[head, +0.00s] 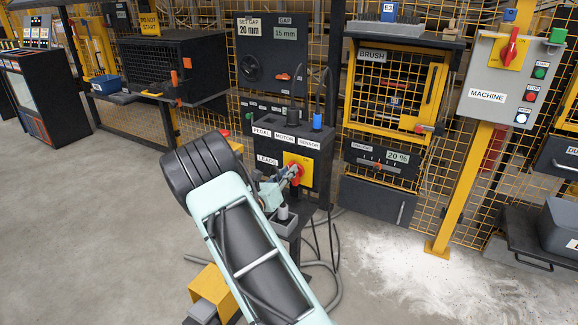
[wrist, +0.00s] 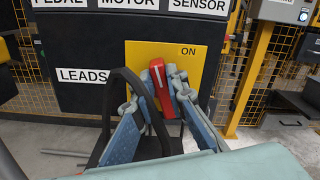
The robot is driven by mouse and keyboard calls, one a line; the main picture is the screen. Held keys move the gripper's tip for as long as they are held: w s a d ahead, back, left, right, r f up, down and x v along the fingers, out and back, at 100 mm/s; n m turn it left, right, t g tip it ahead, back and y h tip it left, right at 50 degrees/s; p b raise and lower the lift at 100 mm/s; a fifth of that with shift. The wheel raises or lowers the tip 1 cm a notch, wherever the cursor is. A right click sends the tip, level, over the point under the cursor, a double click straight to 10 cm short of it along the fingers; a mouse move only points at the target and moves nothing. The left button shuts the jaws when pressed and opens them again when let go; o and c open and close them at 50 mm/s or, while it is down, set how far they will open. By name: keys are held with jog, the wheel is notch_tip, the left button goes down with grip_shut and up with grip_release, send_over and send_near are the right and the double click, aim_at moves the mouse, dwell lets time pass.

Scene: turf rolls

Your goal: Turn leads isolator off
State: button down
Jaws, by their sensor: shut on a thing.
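The leads isolator is a red handle (wrist: 162,88) on a yellow plate (wrist: 205,62) on the front of a dark box, beside the label LEADS (wrist: 82,75). In the wrist view the word ON shows at the plate's upper right. The handle stands nearly upright, its top leaning slightly left. My gripper (wrist: 164,90) is shut on the handle, one blue-grey finger on each side. In the head view the plate (head: 289,158) shows beyond my arm, and my gripper (head: 293,176) covers part of the handle. Any OFF mark is hidden.
The dark box (head: 318,150) bears PEDAL, MOTOR and SENSOR labels, with a blue plug (head: 317,122) on top. A MACHINE panel (head: 500,78) with another red handle (head: 511,46) is at the right. Cables (head: 333,270) lie on the floor below. Open floor is at the left.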

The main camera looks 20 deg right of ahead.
jog(key=shift+w+a+f+n+p, duration=0.25)
jog(key=shift+n+p, duration=1.25)
jog(key=shift+n, duration=0.85)
jog(key=shift+w+a+f+n+p, duration=0.1)
jog(key=shift+f+n+p, duration=0.3)
jog(key=shift+n+p, duration=1.5)
jog(key=shift+w+a+f+n+p, duration=0.2)
jog(key=shift+n+p, duration=0.9)
jog(key=shift+n, duration=1.65)
jog(key=shift+d+f, duration=0.15)
jog(key=c, duration=1.9)
grip_release()
jog(key=shift+c, duration=0.2)
jog(key=shift+s, duration=0.1)
jog(key=v, duration=1.2)
